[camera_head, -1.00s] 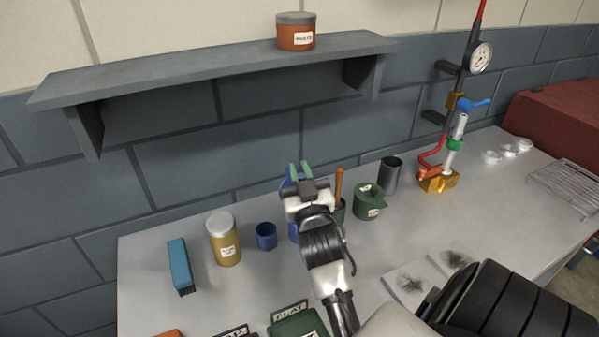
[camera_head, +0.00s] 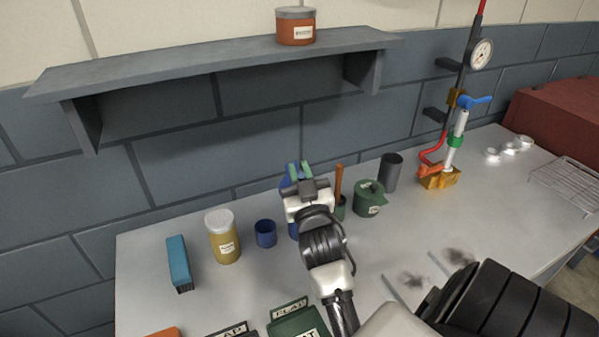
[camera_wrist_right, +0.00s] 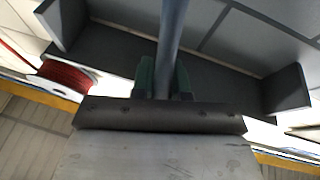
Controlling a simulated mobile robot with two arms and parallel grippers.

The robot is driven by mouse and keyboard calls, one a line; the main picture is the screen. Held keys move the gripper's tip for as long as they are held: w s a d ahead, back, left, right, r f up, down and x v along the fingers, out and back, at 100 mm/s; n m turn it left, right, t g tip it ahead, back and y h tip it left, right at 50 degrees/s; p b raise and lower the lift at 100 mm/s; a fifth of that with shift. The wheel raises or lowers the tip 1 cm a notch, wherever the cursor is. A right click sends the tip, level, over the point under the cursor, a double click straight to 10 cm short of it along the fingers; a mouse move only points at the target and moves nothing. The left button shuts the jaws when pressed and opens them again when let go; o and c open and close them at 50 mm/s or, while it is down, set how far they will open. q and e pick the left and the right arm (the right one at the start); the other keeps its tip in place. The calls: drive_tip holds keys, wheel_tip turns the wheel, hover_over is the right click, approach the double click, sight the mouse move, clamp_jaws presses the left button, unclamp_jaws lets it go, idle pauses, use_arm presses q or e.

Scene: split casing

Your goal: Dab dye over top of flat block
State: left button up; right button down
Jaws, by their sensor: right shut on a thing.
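My right gripper (camera_head: 297,172), with green fingertips, is in the middle of the head view, above the back of the bench. In the right wrist view it is shut on a grey-blue rod (camera_wrist_right: 171,45) that stands between its fingers. Blue parts show behind the gripper in the head view, but their shape is mostly hidden. A green block (camera_head: 298,322) with a partly cut-off label lies at the bottom edge, well in front of the gripper. Its top is only partly in view. My left gripper is not in view.
A small blue cup (camera_head: 265,233), a yellow jar (camera_head: 222,240) and a teal block (camera_head: 179,264) stand left of the gripper. A shelf (camera_head: 215,75) overhangs behind.

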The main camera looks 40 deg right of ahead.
drive_tip(key=shift+f+b, duration=0.45)
drive_tip(key=shift+f, duration=0.15)
idle(0.3)
idle(0.5)
wheel_tip(320, 180, up, 7)
drive_tip(key=p, duration=0.7)
drive_tip(key=shift+r, duration=0.15)
idle(0.6)
drive_tip(key=s+a+f+n+t+y, duration=0.1)
drive_tip(key=a+f+n+y, duration=0.1)
drive_tip(key=a, duration=0.4)
drive_tip(key=s+a+f+n+y, duration=0.1)
drive_tip(key=s+a+y, duration=0.1)
drive_tip(key=a+y, duration=0.2)
drive_tip(key=s+a+f+n+t+y, duration=0.1)
drive_tip(key=a+y, duration=0.3)
drive_tip(key=a, duration=0.5)
drive_tip(key=shift+s+f+n+t+b, duration=0.3)
drive_tip(key=shift+f+n+b, duration=0.1)
drive_tip(key=shift+f+n, duration=0.45)
